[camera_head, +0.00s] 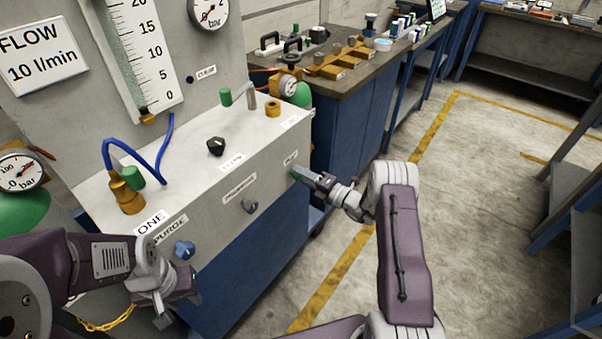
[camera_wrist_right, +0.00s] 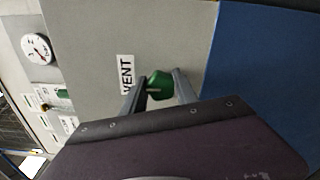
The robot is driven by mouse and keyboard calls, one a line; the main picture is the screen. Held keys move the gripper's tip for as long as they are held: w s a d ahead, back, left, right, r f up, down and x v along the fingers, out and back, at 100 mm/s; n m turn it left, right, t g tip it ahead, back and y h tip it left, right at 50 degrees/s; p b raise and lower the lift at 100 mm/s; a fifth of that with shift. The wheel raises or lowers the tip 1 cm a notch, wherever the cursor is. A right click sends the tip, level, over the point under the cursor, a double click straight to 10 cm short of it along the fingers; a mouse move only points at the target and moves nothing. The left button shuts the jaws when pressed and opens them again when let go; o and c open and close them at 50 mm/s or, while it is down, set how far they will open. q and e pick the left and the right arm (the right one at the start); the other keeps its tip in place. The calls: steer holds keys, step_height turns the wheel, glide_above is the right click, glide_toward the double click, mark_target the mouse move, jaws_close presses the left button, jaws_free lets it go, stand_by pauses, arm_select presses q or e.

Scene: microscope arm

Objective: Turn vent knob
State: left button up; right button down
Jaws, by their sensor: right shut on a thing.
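The green vent knob (camera_wrist_right: 159,86) sits on the grey panel below the "VENT" label (camera_wrist_right: 126,75) in the right wrist view, between the fingers of my right gripper (camera_wrist_right: 160,90). In the head view my right gripper (camera_head: 300,174) is at the right end of the panel front, shut on the knob, with only a bit of green (camera_head: 294,173) showing. My left gripper (camera_head: 180,300) hangs low at the left, below the blue purge knob (camera_head: 184,250) and apart from it. Its fingers are not clear enough to tell if they are open.
A dark knob (camera_head: 250,206) sits on the panel front between the purge and vent knobs. A black knob (camera_head: 216,146), green fittings and a blue hose (camera_head: 165,150) are on top. A workbench (camera_head: 350,85) stands behind. The floor at the right is open.

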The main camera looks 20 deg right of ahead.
stand_by(0.3)
steer(key=c, duration=0.9)
jaws_free()
steer(key=shift+c, duration=0.2)
steer(key=p+v, duration=0.1)
steer(key=v, duration=0.8)
steer(key=shift+p, duration=0.4)
